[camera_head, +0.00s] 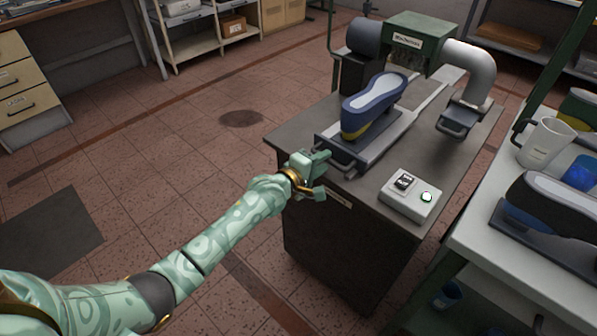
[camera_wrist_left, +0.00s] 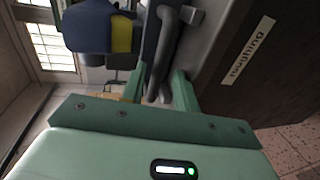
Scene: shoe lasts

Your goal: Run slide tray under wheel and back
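The slide tray (camera_head: 372,150) lies on the dark machine bench and carries a blue shoe last with a yellow heel band (camera_head: 372,104). Its front handle (camera_head: 343,168) sticks out toward my left gripper (camera_head: 325,174). The gripper is open at the bench's near edge. In the left wrist view its fingers (camera_wrist_left: 158,90) stand on either side of the grey handle (camera_wrist_left: 160,60), with gaps showing; I cannot make out contact. The last also shows there (camera_wrist_left: 90,32). My right gripper is not in view.
A white table (camera_head: 500,248) with another last (camera_head: 560,200) and a jug (camera_head: 545,143) stands at right. Floor at left is open.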

